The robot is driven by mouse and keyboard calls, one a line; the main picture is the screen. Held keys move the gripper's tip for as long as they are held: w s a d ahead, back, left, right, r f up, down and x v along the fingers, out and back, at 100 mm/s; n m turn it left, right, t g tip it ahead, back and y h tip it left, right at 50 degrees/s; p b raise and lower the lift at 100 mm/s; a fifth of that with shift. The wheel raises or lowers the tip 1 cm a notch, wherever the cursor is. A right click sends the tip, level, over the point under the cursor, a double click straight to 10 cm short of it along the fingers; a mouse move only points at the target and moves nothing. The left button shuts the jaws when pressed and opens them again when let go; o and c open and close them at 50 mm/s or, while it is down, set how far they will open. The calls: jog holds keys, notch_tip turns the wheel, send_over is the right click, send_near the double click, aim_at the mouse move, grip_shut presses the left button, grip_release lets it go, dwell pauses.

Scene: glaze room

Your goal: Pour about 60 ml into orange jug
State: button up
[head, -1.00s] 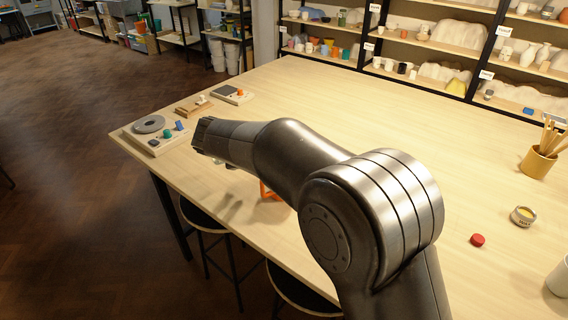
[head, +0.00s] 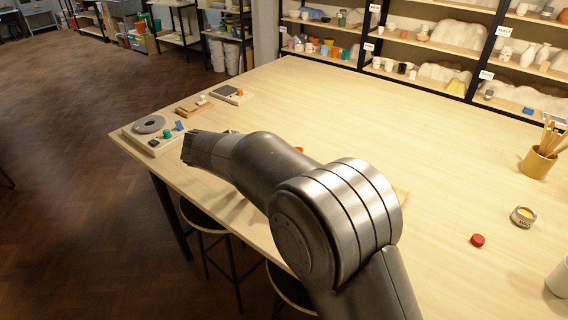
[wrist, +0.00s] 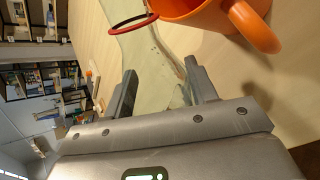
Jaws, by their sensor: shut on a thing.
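My gripper (wrist: 163,92) is shut on a clear glass vessel (wrist: 148,48) with a red ring around its mouth. The vessel lies between the two fingers, and the wrist view is rolled sideways. The vessel looks tilted, with its mouth near the orange jug (wrist: 205,14). The jug's rim and handle show at the top right of the wrist view, partly cut off by the frame. I cannot see a stream or the level inside the jug. In the head view my arm hides the vessel and nearly all of the jug; only a small orange bit (head: 300,149) shows.
A scale-like device with a round grey plate (head: 150,124) stands at the table's left corner, with smaller devices behind it. A red lid-like piece (head: 478,240), a small tin (head: 522,216) and a tool pot (head: 539,160) stand at right. The table's far middle is clear.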

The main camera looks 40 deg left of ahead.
jog(key=shift+n+t+h, duration=0.4)
jog(key=shift+t, duration=0.1)
jog(key=r, duration=0.5)
jog(key=shift+w+d+r, duration=0.2)
jog(key=shift+w+d, duration=0.05)
jog(key=shift+d, duration=0.05)
jog(key=shift+w+d+r+n+t+h+b, duration=0.15)
jog(key=shift+d+r+n+t+h, duration=0.1)
jog(key=shift+n+t+h, duration=0.15)
jog(key=shift+w+d+r+n+t+h+b, duration=0.1)
jog(key=shift+d+n+t+h+b, duration=0.15)
jog(key=shift+t+h, duration=0.25)
jog(key=shift+s+a+f+n+t+h, duration=0.1)
jog(key=shift+a+f+n+t+h, duration=0.15)
jog(key=shift+f+n+t+h, duration=0.3)
jog(key=shift+s+a+r+n+t, duration=0.15)
jog(key=shift+r+n+t, duration=0.1)
jog(key=shift+n+t, duration=0.3)
jog(key=shift+a+f+n+t+h+b, duration=0.15)
jog(key=shift+f+n+t+h+b, duration=0.45)
jog(key=shift+f+n+t, duration=0.7)
